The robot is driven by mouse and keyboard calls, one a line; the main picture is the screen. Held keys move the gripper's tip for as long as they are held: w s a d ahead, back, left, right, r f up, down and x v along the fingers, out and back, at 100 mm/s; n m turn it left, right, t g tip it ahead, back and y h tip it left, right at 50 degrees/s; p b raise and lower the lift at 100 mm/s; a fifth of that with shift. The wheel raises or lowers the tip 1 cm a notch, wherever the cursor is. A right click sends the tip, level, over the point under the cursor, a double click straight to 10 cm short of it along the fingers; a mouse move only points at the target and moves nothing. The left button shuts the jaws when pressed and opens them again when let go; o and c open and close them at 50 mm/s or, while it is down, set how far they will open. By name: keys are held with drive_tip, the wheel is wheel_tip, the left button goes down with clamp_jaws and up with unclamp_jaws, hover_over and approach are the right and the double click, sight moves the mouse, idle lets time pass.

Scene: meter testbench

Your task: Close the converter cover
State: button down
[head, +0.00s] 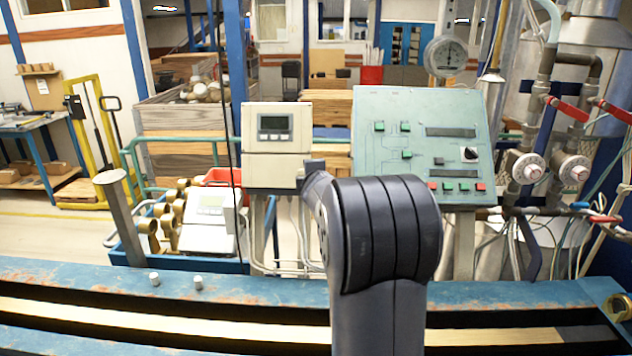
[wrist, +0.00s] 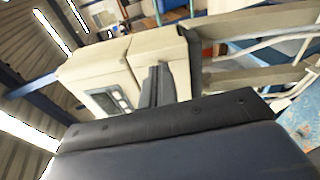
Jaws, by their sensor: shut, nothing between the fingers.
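The converter (head: 278,124) is a pale beige box with a grey display, standing behind the blue bench in the head view. Its lower section, the cover (head: 268,172), sits directly below the display part with a thin seam between them. It looks roughly flush, but I cannot tell whether it is fully closed. My gripper (head: 314,167) is at the cover's right edge, partly hidden by my arm. In the wrist view, the shut fingers (wrist: 158,86) are against or just in front of the cover (wrist: 158,55), beside the converter's display part (wrist: 98,72). Contact is unclear.
A green control panel (head: 415,135) stands to the right, with pipes and red-handled valves (head: 527,168) beyond it. A blue crate (head: 125,245) with brass parts and another display unit (head: 210,222) is at left. The blue bench (head: 250,283) runs across the front.

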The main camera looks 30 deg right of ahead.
drive_tip(key=s+d+p, duration=0.4)
drive_tip(key=s+d, duration=0.3)
drive_tip(key=shift+r, duration=0.2)
